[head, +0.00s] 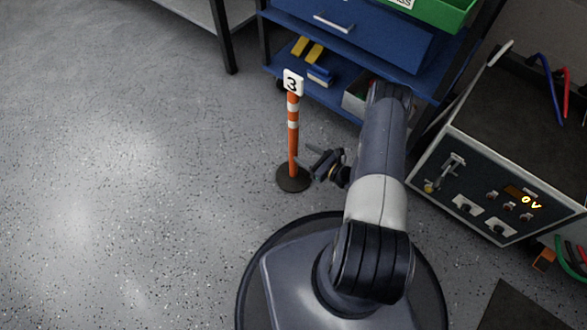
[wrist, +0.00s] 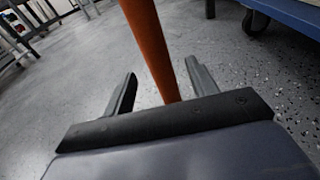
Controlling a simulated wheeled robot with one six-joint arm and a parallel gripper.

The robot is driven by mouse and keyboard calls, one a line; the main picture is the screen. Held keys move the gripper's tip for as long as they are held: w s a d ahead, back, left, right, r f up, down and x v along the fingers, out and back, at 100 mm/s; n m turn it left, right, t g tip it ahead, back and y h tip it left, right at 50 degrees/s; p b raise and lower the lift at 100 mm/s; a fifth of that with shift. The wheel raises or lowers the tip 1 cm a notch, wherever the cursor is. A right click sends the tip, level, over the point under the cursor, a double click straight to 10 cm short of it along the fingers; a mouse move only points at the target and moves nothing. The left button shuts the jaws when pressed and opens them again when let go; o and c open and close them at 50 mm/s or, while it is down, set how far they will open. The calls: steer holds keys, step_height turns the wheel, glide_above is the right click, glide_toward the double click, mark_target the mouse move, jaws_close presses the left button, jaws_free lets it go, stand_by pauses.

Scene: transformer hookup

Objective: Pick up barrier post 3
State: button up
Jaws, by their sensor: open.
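Barrier post 3 (head: 293,134) stands upright on the floor in the head view. It is orange with white bands, a dark round base and a white sign marked 3 on top. My gripper (head: 311,166) is low beside the post, just right of its lower shaft. In the wrist view the orange shaft (wrist: 150,45) rises between the two open fingers of my gripper (wrist: 160,82), with a gap on each side. The base and the sign are outside the wrist view.
A blue cart (head: 352,46) with a green bin (head: 443,12) stands behind the post. A transformer unit (head: 485,165) with a lit display reading 0V is at the right. A table leg (head: 222,38) is at the top. The floor (head: 130,170) at left is clear.

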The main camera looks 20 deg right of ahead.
mark_target(297, 150)
steer(key=shift+b+x, duration=1.05)
steer(key=shift+x, duration=1.85)
steer(key=shift+a+r, duration=0.15)
jaws_close()
